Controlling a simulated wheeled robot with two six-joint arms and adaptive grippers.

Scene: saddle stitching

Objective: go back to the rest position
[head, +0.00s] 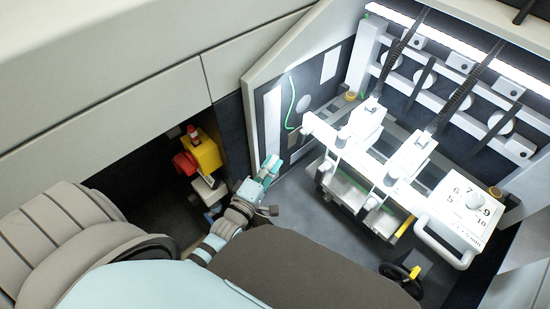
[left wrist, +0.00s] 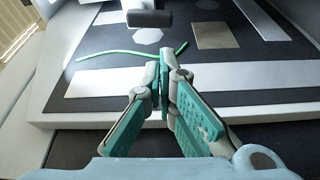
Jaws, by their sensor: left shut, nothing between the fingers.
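My left gripper (head: 268,171) is near the middle of the head view, beside the open side panel (head: 272,120) of the stitching machine. Its teal fingers also show in the left wrist view (left wrist: 165,75), with the tips together and nothing between them. My right gripper is in neither view.
The white stitching unit (head: 365,155) and a dial box (head: 475,203) with numbers stand to the right. A green wire (head: 291,108) hangs on the panel. A yellow and red device (head: 205,153) sits in a dark recess to the left. A black handwheel (head: 402,278) is at the bottom.

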